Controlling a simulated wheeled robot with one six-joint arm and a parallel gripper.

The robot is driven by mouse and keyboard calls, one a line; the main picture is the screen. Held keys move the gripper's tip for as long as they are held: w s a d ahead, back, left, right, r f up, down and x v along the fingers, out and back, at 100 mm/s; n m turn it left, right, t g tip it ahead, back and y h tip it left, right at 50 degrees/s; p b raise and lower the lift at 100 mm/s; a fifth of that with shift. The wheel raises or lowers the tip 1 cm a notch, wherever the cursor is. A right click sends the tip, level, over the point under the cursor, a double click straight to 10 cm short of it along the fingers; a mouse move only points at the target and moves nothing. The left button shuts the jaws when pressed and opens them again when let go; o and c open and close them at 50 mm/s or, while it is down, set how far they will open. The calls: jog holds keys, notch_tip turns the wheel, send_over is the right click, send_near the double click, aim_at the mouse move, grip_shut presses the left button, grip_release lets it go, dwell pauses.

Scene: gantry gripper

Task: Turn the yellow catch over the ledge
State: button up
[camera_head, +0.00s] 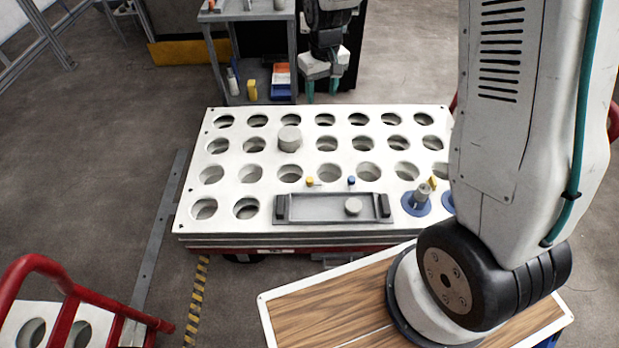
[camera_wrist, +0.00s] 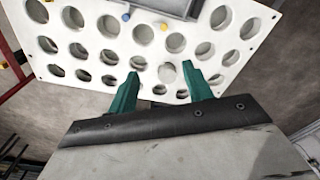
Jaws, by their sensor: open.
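A small yellow catch (camera_head: 310,181) sits on the white perforated board at the far side of a grey tray (camera_head: 283,208), left of a small blue catch (camera_head: 351,181). Which edge is the ledge, and how the catch is turned, is too small to tell. In the wrist view the yellow catch (camera_wrist: 163,27) is near the top, right of the blue one (camera_wrist: 126,17). My gripper (camera_head: 321,88) is beyond the board's far edge, well away from the yellow catch. Its teal fingers are apart and empty in the wrist view (camera_wrist: 161,88).
A grey cylinder (camera_head: 289,139) stands on the board and a grey puck (camera_head: 353,206) lies in the tray.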

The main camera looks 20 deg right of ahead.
send_over(310, 179)
notch_tip(310, 179, down, 20)
jog(key=shift+n+g, duration=0.3)
jog(key=shift+n, duration=0.4)
notch_tip(310, 179, down, 23)
jog(key=shift+w+f, duration=0.1)
jog(key=shift+f, duration=0.05)
jog(key=c, duration=1)
